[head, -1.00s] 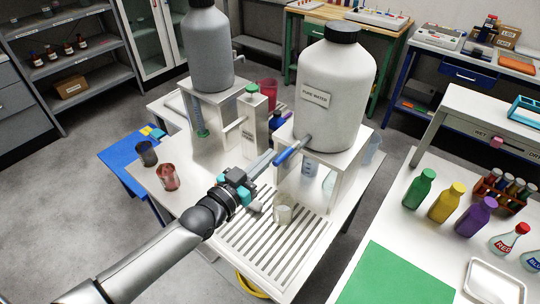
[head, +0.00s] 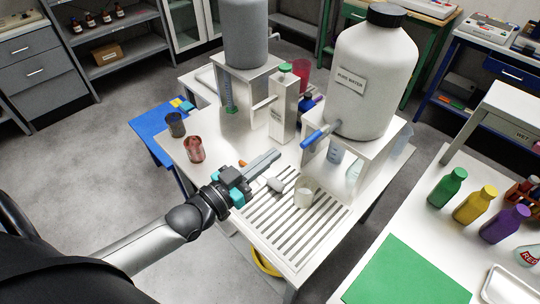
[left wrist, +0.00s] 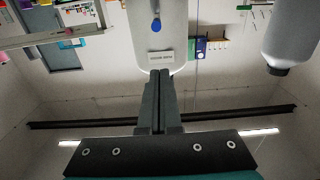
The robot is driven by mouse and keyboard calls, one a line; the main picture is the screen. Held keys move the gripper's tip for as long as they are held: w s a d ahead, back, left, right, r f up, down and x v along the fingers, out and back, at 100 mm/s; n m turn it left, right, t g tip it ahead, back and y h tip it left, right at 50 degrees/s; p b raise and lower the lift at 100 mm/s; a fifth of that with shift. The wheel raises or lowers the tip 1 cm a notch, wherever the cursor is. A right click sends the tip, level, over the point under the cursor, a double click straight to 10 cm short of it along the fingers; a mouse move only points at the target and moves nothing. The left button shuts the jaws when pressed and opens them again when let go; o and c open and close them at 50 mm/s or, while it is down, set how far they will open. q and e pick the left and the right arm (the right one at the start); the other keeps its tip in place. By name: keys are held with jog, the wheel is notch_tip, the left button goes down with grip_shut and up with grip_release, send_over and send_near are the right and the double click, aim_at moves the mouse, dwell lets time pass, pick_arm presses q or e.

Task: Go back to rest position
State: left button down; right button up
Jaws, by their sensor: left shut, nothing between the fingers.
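My left gripper (head: 277,154) is shut and empty, above the back left part of the slatted drain tray (head: 270,227). Its closed fingers also show in the left wrist view (left wrist: 159,85), with the big white pure water container behind them. In the head view that container (head: 372,80) stands on a white stand to the right of the gripper. Its blue tap handle (head: 313,139) is apart from the fingertips, to their right. A small clear beaker (head: 304,198) stands upright on the slats, to the right of the gripper. My right gripper is not in view.
A grey container (head: 245,35) stands on a second stand at the back. Two cups, dark (head: 176,124) and red (head: 194,149), are at the bench's left side. Colored bottles (head: 446,188) and a green mat (head: 408,272) lie on the right table. Floor at left is clear.

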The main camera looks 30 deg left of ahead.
pick_arm(q)
jog(key=s+a+f+n+g+y+b, duration=0.1)
jog(key=s+a+f+g+y+b, duration=0.15)
jog(key=f, duration=0.95)
jog(key=s+a+f+g+y+b, duration=0.15)
jog(key=s+f, duration=0.25)
jog(key=f, duration=0.8)
jog(key=s+a+f+n+g+y+b, duration=0.1)
jog(key=s+f+g+b, duration=0.25)
jog(key=f, duration=0.85)
jog(key=s+d+f+g+b, duration=0.2)
jog(key=s+f+g, duration=0.2)
jog(key=s+f, duration=0.6)
jog(key=s+d+f+g+y+b, duration=0.1)
jog(key=s+d+f+g+b, duration=0.2)
jog(key=s+f, duration=0.8)
jog(key=s+g, duration=0.1)
jog(key=s, duration=0.4)
jog(key=shift+g, duration=0.35)
jog(key=c, duration=1.6)
grip_release()
jog(key=shift+f, duration=0.1)
